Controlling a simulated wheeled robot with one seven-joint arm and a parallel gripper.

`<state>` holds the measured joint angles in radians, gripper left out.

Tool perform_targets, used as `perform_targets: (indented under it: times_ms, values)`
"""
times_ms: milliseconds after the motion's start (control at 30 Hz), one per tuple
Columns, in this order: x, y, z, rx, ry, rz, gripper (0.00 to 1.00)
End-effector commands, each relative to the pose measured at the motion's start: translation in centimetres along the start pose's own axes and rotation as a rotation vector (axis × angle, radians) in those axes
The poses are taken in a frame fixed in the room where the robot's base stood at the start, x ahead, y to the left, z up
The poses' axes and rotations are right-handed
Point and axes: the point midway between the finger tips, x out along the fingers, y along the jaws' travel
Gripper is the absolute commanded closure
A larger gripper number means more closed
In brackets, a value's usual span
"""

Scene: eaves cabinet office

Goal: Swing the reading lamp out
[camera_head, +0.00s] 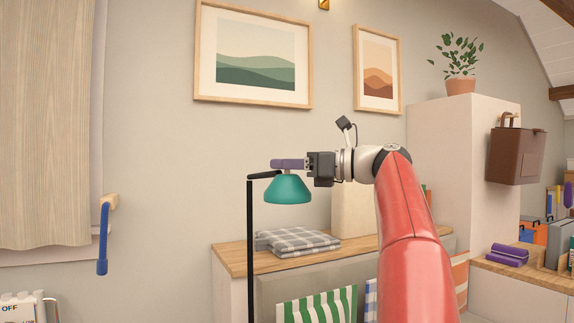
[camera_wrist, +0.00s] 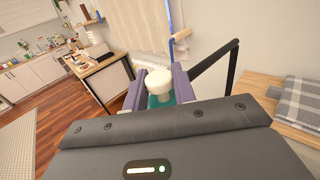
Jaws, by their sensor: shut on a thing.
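In the wrist view, my gripper (camera_wrist: 160,88) is shut on a white round knob (camera_wrist: 159,77) on top of the shade. A little teal shows below the knob. The black lamp arm (camera_wrist: 215,68) runs off to the right there. In the head view, my fingers hide the knob.
A folded checked cloth (camera_head: 297,241) lies on the low cabinet (camera_head: 232,262) below the shade. A beige box (camera_head: 352,208) stands behind my arm. Framed pictures (camera_head: 253,55) hang on the wall above. Open room lies left of the post, before a curtain (camera_head: 45,120).

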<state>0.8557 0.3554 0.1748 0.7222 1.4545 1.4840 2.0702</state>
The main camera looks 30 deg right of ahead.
Motion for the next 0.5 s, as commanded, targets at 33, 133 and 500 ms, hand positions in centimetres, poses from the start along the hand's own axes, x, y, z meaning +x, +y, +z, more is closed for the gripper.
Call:
perform_targets:
  times_ms: [33,133,500]
  values:
    - [0.04,0.03,0.19,-0.001,-0.005,-0.001,1.0]
    - [0.05,0.04,0.19,-0.001,-0.005,-0.001,0.72]
    - [0.03,0.03,0.06,0.0,-0.001,0.0,0.53]
